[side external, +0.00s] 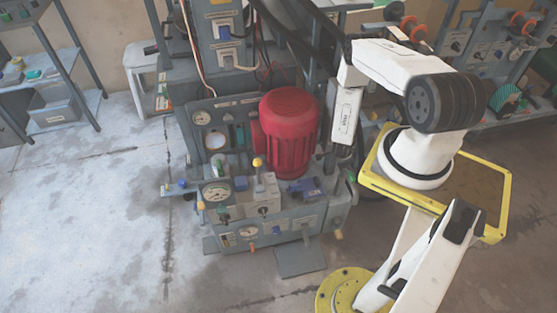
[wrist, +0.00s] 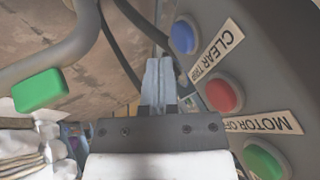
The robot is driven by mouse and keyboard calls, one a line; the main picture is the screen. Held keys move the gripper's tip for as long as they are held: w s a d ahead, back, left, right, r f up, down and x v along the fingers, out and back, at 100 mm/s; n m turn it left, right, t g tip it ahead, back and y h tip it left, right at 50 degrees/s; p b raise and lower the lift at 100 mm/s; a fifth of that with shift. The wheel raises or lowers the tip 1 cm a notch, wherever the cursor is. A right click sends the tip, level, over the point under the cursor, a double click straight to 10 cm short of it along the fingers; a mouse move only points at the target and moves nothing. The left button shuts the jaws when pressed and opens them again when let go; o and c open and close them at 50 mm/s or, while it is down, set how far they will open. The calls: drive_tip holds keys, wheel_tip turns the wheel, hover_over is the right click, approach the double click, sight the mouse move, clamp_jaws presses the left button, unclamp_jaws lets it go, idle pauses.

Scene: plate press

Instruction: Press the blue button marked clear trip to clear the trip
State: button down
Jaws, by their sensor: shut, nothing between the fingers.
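The blue button (wrist: 184,37) is round and set in a grey panel in the wrist view, with the white label CLEAR TRIP (wrist: 217,50) beside it. My gripper (wrist: 158,65) is shut and empty. In the wrist view its tips lie just left of the blue button and slightly below it. I cannot tell the gap in depth, and no contact shows. In the side external view my gripper (side external: 342,152) points down right of the red motor. The clear trip button cannot be made out there.
A red button (wrist: 223,95) with a MOTOR OFF label (wrist: 262,122) and a green button (wrist: 263,162) sit on the same panel. A green block-like part (wrist: 38,90) is at left. The red motor (side external: 290,130) stands close left of my arm. Dark cables run behind the fingers.

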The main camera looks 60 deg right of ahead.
drive_tip(key=shift+w+d, duration=0.5)
drive_tip(key=shift+w+d+r, duration=0.15)
drive_tip(key=shift+w+d, duration=0.6)
drive_tip(key=shift+w, duration=0.05)
drive_tip(key=s+a+r, duration=0.4)
drive_tip(key=a+r, duration=0.3)
drive_tip(key=a, duration=0.2)
drive_tip(key=shift+s+a+r, duration=0.2)
drive_tip(key=shift+a+r, duration=0.05)
drive_tip(key=shift+a, duration=0.05)
idle(0.5)
